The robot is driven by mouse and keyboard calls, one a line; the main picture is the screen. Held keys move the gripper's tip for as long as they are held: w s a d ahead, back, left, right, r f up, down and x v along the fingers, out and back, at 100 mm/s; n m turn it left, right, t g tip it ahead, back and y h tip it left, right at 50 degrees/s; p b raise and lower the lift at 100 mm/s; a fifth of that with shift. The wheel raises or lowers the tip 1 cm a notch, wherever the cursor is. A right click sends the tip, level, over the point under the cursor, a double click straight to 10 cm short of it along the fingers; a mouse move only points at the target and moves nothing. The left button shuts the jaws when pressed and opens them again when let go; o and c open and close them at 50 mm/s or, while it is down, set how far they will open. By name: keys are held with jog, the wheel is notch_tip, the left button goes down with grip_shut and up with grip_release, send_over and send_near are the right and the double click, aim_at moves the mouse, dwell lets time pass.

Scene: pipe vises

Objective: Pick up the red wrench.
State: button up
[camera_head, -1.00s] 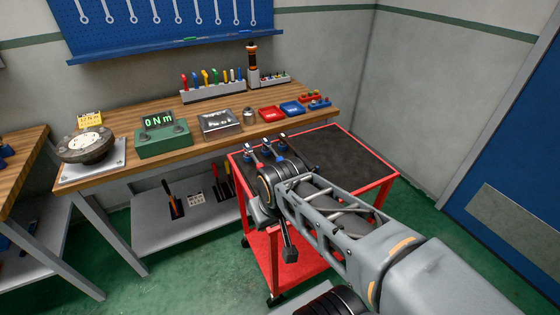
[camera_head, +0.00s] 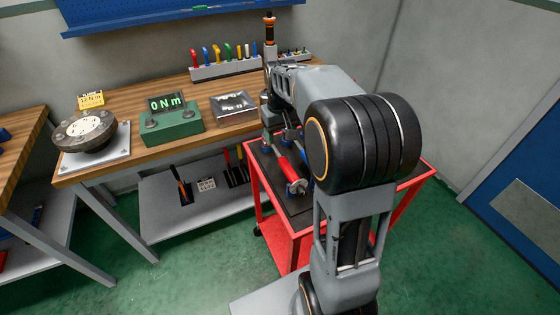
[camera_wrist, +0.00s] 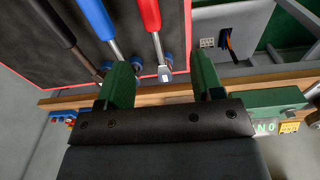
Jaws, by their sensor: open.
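The red wrench (camera_wrist: 151,14) lies on the dark cart top, red handle at the picture's top and silver shaft running down to its square end. In the head view its red handle (camera_head: 286,167) shows on the cart, partly beside my arm. My gripper (camera_wrist: 162,66) is open and empty, its two green fingers apart. In the wrist view the wrench's silver end appears between the fingertips; I cannot tell the height gap. In the head view my arm hides much of the cart around the gripper.
A blue-handled wrench (camera_wrist: 97,18) and a black-handled wrench (camera_wrist: 53,22) lie beside the red one. Blue supports stand near the shafts. The red cart (camera_head: 262,205) stands against the wooden workbench (camera_head: 100,170), which holds a green torque tester (camera_head: 172,125) and a metal tray (camera_head: 233,106).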

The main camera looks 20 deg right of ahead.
aim_at(282, 157)
jog(key=w+d+f, duration=0.2)
jog(key=shift+w+f, duration=0.2)
jog(key=shift+f, duration=0.2)
notch_tip(282, 157, down, 6)
jog(key=shift+f, duration=0.2)
jog(key=shift+s+a+f, duration=0.1)
jog(key=shift+f, duration=1.5)
jog(key=shift+s+a+f, duration=0.1)
jog(key=shift+f, duration=1.45)
jog(key=shift+c, duration=0.3)
jog(key=shift+w+r, duration=0.1)
grip_shut()
